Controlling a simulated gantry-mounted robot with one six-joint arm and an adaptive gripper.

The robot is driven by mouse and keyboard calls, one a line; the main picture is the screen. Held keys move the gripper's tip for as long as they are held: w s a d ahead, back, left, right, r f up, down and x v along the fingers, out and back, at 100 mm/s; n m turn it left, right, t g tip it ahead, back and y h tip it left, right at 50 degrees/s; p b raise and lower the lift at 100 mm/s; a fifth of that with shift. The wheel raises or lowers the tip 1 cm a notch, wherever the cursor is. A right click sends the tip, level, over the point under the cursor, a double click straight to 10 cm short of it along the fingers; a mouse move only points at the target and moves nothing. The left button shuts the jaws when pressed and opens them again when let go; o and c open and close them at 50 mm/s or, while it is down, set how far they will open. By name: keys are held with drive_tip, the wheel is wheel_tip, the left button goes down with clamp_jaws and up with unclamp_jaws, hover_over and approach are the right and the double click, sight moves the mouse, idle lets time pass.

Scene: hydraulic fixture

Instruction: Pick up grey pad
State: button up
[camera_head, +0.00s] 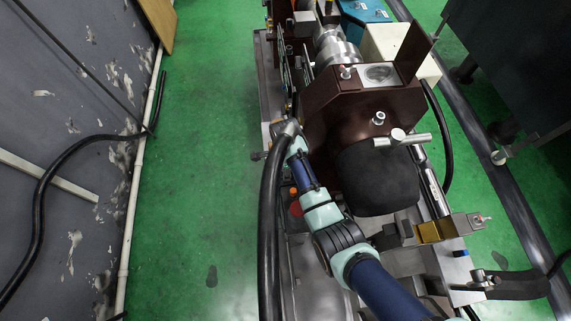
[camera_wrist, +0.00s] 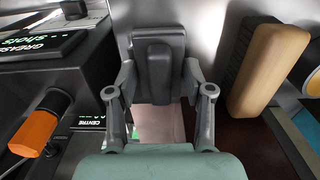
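A dark grey pad-like block (camera_wrist: 157,68) stands upright in the middle of the wrist view. I take it for the grey pad. My gripper (camera_wrist: 160,85) reaches toward it, with one finger on each side. The fingers lie close along the block's two sides. I cannot tell whether they touch it or whether the block bears on something behind. A pale pinkish surface (camera_wrist: 158,122) shows below the block. In the head view my arm crosses the machine's near end, and my gripper cannot be made out there.
In the wrist view a black control box (camera_wrist: 48,88) with lettering and an orange knob (camera_wrist: 40,130) are at left. A tan block (camera_wrist: 268,66) is at right. In the head view a dark red housing (camera_head: 335,118) and black cylinder (camera_head: 375,178) stand close beside my arm. Green floor (camera_head: 205,190) is clear at left.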

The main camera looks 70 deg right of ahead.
drive_tip(key=c, duration=0.5)
drive_tip(key=shift+r, duration=0.1)
wheel_tip(320, 180, up, 28)
drive_tip(key=p, duration=1.7)
